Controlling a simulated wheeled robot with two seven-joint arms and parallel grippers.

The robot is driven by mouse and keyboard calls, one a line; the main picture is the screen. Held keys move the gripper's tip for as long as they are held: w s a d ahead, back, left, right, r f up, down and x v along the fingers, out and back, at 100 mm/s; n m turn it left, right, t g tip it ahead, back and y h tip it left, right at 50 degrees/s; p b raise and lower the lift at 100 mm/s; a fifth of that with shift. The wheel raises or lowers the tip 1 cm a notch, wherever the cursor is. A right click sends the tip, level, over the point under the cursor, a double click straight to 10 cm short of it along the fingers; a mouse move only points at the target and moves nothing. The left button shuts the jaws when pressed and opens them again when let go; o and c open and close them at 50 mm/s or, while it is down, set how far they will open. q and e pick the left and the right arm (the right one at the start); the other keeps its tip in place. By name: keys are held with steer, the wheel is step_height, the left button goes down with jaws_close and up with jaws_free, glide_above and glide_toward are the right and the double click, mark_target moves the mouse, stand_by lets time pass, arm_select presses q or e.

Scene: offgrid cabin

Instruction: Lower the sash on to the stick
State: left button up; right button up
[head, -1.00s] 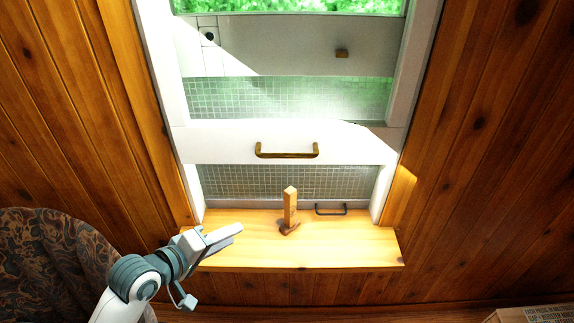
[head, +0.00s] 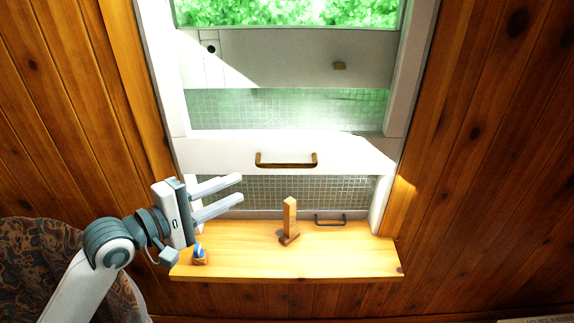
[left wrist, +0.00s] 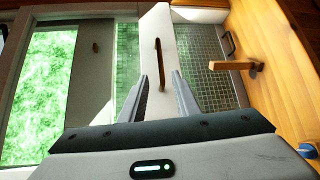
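The sash's white bottom rail (head: 340,152) spans the window with a brass handle (head: 287,163) at its middle. The wooden stick (head: 290,218) stands upright on the sill, its top a little below the rail and apparently apart from it. My left gripper (head: 240,189) is open and empty, left of the stick and left of and below the handle. In the left wrist view, the handle (left wrist: 159,64) shows ahead between my left fingertips (left wrist: 160,77), not touched, and the stick (left wrist: 232,65) is to the right. My right gripper is not in view.
The wooden sill (head: 345,258) is mostly clear. A small blue-topped object (head: 200,254) sits at its left end, below my left gripper. A dark handle (head: 330,219) is low behind the stick. A patterned chair (head: 35,265) stands at the lower left.

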mark_target(284, 167)
arm_select(q)
steer(key=p+x, duration=0.4)
steer(key=x, duration=1.3)
steer(key=shift+w, duration=0.1)
steer(key=shift+c, duration=0.6)
